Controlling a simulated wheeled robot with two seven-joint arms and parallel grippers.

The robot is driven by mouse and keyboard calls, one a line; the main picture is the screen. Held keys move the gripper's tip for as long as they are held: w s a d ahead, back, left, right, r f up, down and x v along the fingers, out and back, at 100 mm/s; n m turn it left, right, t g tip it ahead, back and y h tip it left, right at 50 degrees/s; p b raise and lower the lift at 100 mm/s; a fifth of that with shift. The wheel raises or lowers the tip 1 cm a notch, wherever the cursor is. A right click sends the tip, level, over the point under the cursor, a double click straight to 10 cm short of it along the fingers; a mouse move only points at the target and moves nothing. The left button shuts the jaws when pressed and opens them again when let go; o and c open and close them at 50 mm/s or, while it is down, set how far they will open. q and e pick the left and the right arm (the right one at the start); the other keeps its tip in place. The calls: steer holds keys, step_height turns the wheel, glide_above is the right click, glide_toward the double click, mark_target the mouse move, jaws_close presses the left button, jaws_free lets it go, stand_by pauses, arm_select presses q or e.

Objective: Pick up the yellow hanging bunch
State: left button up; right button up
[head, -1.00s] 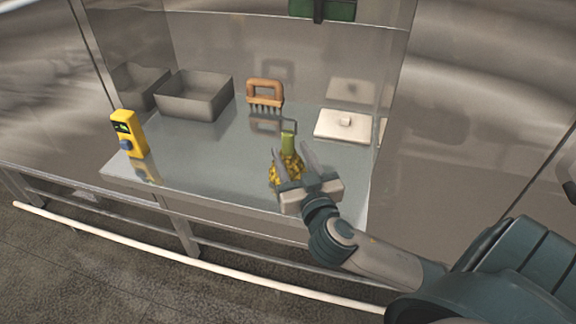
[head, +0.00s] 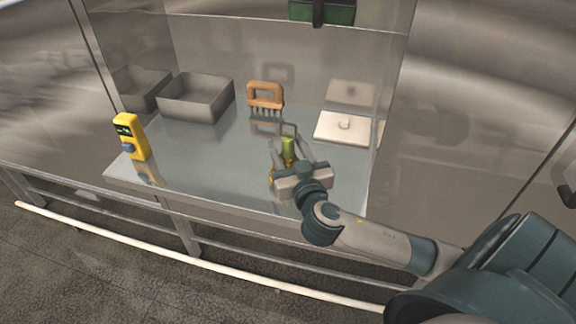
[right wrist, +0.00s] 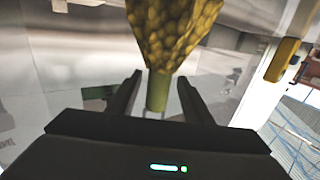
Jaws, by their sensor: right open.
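The yellow bunch (right wrist: 172,35) with its green stem (right wrist: 157,90) shows in the right wrist view; the stem lies between my open fingers. In the head view the bunch (head: 271,178) is mostly hidden behind my right gripper (head: 286,138), and its green stem (head: 288,147) shows between the fingers. My right gripper is open, with one finger on each side of the stem, not clamped on it. Contact cannot be told. My left gripper is not in view.
Clear panels surround the back and right. The table's middle left is free.

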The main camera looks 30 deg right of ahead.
steer(key=p+x, duration=0.1)
steer(key=x, duration=0.2)
steer(key=shift+d+r, duration=0.1)
steer(key=shift+d, duration=0.05)
steer(key=shift+w, duration=0.25)
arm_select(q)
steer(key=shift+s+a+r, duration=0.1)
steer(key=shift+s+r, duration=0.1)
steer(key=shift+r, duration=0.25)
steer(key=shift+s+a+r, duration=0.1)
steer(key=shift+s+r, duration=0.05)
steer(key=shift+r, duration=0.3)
arm_select(e)
steer(key=shift+d, duration=0.1)
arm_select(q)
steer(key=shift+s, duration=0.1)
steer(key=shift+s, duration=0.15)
arm_select(e)
steer(key=shift+w, duration=0.1)
jaws_close()
